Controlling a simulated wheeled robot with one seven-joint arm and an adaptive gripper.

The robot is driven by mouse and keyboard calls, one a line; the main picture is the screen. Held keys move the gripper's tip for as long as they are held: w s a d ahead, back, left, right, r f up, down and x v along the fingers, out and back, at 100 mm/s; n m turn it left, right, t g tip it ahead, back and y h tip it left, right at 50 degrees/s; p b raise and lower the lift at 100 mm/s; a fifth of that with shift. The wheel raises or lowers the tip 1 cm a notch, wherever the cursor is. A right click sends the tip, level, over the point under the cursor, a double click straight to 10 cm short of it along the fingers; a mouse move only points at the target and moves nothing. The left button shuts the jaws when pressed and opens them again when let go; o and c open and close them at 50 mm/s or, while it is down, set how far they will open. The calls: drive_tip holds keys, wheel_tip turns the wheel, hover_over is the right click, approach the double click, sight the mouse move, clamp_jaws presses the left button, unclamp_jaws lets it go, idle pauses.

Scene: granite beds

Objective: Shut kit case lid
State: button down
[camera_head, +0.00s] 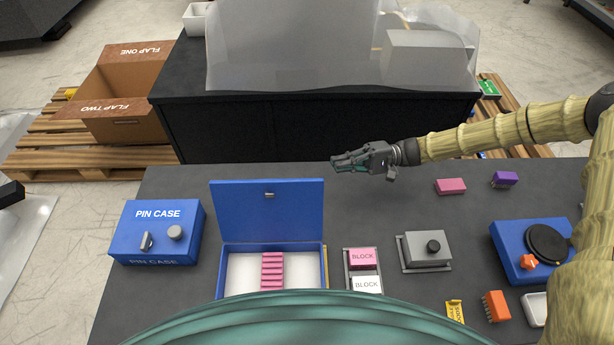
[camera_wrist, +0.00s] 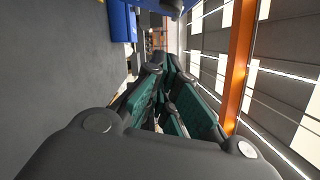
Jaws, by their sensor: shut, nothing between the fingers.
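The blue kit case (camera_head: 226,271) stands near the front middle of the dark table, with its lid (camera_head: 267,210) standing up and open at the back. A small metal catch (camera_head: 269,195) shows on the lid's inner face. Inside the case is a pale tray with a column of pink blocks (camera_head: 272,270). My gripper (camera_head: 335,164) is shut and empty, in the air to the right of the raised lid and apart from it, pointing left. In the wrist view its green fingers (camera_wrist: 168,95) are together, and a blue part (camera_wrist: 122,22) shows at the top, perhaps the case.
A blue pin case (camera_head: 157,232) stands left of the kit case. A block tray (camera_head: 348,262), a grey box with a black knob (camera_head: 428,248) and a blue device (camera_head: 510,250) stand to the right. Pink (camera_head: 451,186) and purple (camera_head: 505,179) blocks lie farther back right.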

drive_tip(key=s+a+r+p, duration=0.1)
drive_tip(key=s+a+p, duration=0.2)
drive_tip(key=s+a, duration=0.3)
drive_tip(key=a, duration=0.3)
drive_tip(key=shift+a+r+p, duration=0.3)
drive_tip(key=shift+a, duration=0.05)
idle(0.5)
